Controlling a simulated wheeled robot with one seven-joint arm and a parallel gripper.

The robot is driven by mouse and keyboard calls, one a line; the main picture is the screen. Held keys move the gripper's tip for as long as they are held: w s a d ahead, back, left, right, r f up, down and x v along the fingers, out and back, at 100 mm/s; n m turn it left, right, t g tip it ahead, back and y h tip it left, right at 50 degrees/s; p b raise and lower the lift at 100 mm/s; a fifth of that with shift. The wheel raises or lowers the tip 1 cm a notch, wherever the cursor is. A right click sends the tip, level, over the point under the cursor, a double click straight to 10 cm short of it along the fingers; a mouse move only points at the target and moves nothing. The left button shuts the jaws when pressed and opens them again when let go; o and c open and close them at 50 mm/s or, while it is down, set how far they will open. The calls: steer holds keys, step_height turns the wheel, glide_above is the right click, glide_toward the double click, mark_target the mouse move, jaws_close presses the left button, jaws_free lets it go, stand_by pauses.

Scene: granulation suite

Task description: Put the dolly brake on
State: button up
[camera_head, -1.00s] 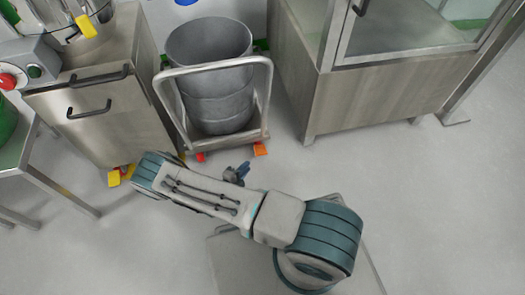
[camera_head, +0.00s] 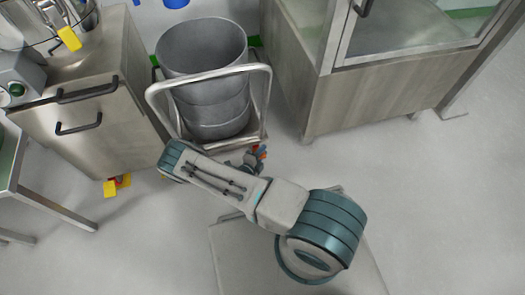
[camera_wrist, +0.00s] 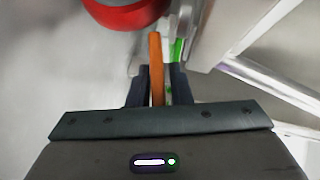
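The dolly (camera_head: 268,95) is a steel frame with a tubular handle, carrying a grey drum (camera_head: 205,85). An orange brake lever (camera_head: 262,152) shows low at its front right corner. In the wrist view the orange lever (camera_wrist: 156,65) stands between the two dark fingers of my gripper (camera_wrist: 159,85). The fingers are apart, with a narrow gap on the lever's right side; contact on the left side is unclear. In the head view my gripper (camera_head: 247,160) is small and partly hidden by my arm. A red wheel (camera_wrist: 125,12) is just beyond the fingers.
A steel cabinet with yellow-braked casters (camera_head: 115,186) stands left of the dolly. A large glazed steel cabinet (camera_head: 375,100) stands to the right. In the wrist view, pale frame bars (camera_wrist: 265,80) run close on the right. The floor at front right is clear.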

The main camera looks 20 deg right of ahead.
steer(key=shift+a, duration=0.1)
jaws_close()
steer(key=shift+f, duration=0.15)
steer(key=f+m+t+h+b, duration=0.1)
steer(key=b, duration=0.2)
steer(key=shift+s, duration=0.1)
steer(key=shift+f+m+t+h+b, duration=0.1)
steer(key=shift+m+t+h+b, duration=0.5)
steer(key=shift+m+t+b, duration=0.3)
steer(key=shift+f+m+t+h, duration=0.25)
steer(key=shift+m+t+h, duration=0.15)
steer(key=shift+m+h, duration=0.5)
steer(key=shift+m, duration=0.3)
